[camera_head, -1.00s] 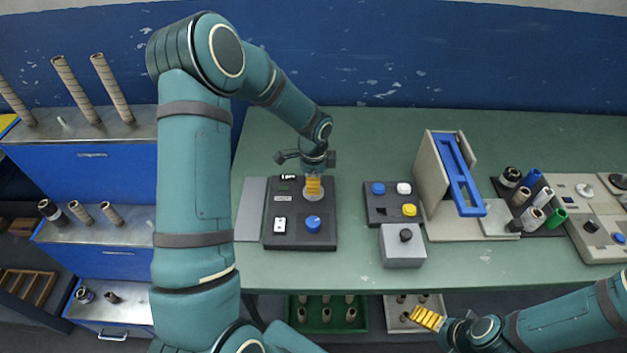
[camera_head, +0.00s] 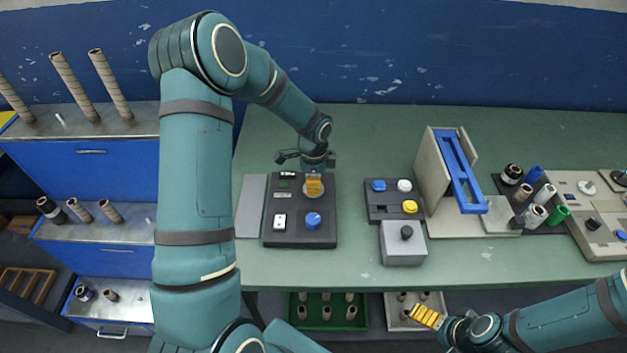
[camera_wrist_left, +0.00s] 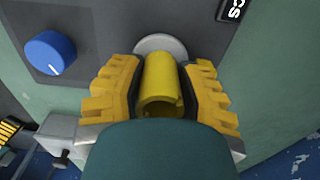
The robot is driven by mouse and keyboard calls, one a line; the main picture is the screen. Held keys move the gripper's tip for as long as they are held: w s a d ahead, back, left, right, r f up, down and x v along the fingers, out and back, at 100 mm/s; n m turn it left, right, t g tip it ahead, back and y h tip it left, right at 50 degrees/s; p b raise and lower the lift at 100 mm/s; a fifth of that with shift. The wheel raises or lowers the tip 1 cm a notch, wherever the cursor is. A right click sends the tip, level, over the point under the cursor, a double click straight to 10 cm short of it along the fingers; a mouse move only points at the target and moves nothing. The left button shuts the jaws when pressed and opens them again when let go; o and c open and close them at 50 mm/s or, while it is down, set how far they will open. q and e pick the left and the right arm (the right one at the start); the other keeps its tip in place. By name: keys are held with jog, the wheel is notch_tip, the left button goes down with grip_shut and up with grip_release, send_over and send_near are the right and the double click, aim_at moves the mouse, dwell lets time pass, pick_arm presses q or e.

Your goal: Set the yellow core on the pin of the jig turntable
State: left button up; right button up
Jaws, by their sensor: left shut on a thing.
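My left gripper (camera_head: 313,186) is over the round pale disc of the jig turntable (camera_head: 313,196), on the dark control panel. In the left wrist view its orange fingers are shut on the yellow core (camera_wrist_left: 160,82), a hollow tube with its open end facing the camera. The core's far end is in front of the grey turntable disc (camera_wrist_left: 160,42). The pin is hidden, and I cannot tell whether the core is around it or touches the disc. My right gripper (camera_head: 427,316) is low at the front, away from the panel, and its opening is unclear.
The panel has a blue knob (camera_head: 313,220) near the turntable. To the right are a button box (camera_head: 390,212), a beige stand with a blue frame (camera_head: 461,180) and a dark tray of spools (camera_head: 530,200). Drawers with upright tubes stand at left.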

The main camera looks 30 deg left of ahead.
pick_arm(q)
jog(key=o, duration=0.9)
jog(key=shift+r, duration=0.1)
jog(key=o, duration=0.6)
jog(key=shift+c, duration=0.2)
jog(key=shift+r+p, duration=2.95)
jog(key=shift+r, duration=1.05)
